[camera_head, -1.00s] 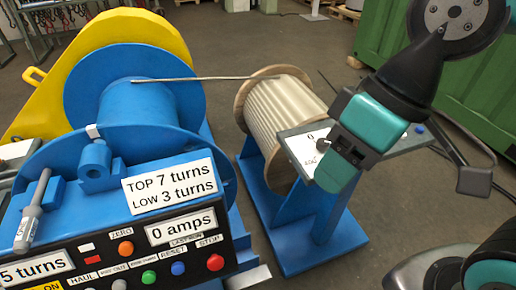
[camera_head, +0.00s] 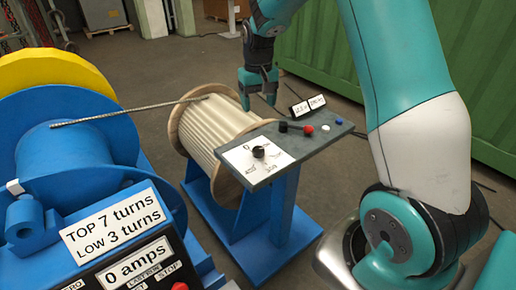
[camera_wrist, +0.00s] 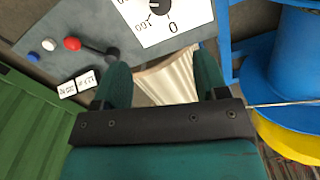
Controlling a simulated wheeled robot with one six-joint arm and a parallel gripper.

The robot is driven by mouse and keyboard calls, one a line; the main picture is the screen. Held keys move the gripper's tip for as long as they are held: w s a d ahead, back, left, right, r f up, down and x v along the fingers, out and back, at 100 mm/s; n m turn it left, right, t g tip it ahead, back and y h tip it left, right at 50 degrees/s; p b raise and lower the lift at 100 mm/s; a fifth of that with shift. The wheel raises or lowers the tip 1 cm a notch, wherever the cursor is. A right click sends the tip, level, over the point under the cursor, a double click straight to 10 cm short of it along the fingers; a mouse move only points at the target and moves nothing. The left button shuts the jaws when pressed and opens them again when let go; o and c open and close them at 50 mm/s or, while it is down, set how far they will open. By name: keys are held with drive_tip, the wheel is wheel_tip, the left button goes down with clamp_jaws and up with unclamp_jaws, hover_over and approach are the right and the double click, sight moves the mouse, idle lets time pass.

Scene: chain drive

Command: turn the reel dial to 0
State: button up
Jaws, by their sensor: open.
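The reel dial (camera_head: 258,152) is a black knob on a white scale plate (camera_head: 240,165) at the left end of a grey panel. My gripper (camera_head: 259,103) is open and empty, pointing down beyond the panel's far edge, apart from the dial.
A blue winch drum (camera_head: 65,150) is at left, a green container (camera_head: 400,95) behind.

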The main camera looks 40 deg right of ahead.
sight(258, 149)
wheel_tip(258, 149, down, 17)
drive_tip(key=shift+r+p, duration=0.1)
drive_tip(key=shift+p, duration=0.6)
drive_tip(key=c, duration=0.9)
